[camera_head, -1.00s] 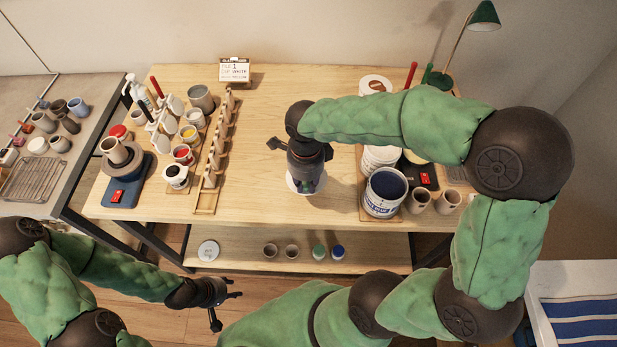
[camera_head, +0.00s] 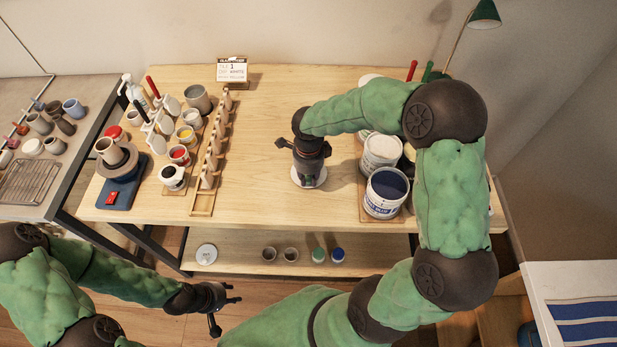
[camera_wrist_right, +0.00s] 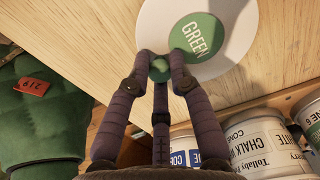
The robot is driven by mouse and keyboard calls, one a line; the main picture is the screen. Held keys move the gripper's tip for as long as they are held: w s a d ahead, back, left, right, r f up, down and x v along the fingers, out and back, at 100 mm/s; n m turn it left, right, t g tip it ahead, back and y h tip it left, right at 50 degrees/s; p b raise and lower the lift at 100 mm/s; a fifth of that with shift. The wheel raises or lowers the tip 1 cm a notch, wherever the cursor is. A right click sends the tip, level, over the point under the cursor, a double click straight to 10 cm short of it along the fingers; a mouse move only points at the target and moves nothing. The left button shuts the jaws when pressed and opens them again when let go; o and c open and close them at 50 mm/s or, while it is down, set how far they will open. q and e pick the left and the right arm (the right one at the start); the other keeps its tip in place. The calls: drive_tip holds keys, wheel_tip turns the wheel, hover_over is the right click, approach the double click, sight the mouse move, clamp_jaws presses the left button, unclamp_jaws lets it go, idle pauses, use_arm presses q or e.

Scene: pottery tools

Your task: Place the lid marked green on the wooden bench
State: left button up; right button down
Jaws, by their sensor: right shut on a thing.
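A round white lid (camera_head: 322,180) shows under my right gripper (camera_head: 307,178) in the head view, over the front middle of the wooden bench (camera_head: 270,130). In the right wrist view the lid (camera_wrist_right: 160,25) has a green centre label reading GREEN. There the fingers of my right gripper (camera_wrist_right: 162,72) are shut around a small green knob on the lid. The lid looks flat, close to the wood; I cannot tell whether it touches. My left gripper (camera_head: 226,305) is open and empty, low in front of the bench.
An open blue glaze pail (camera_head: 384,205) and a white pail (camera_head: 381,150) stand right of the lid. A wooden rack (camera_head: 203,203), cups and brushes fill the bench's left side. A sign (camera_head: 231,71) stands at the back. Bare wood surrounds the lid on the left and behind.

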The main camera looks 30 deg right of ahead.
drive_tip(key=shift+f, duration=0.15)
drive_tip(key=c, duration=1.1)
unclamp_jaws()
drive_tip(key=shift+r, duration=0.25)
wheel_tip(320, 180, up, 12)
drive_tip(key=shift+f+p, duration=0.1)
drive_tip(key=shift+p, duration=1)
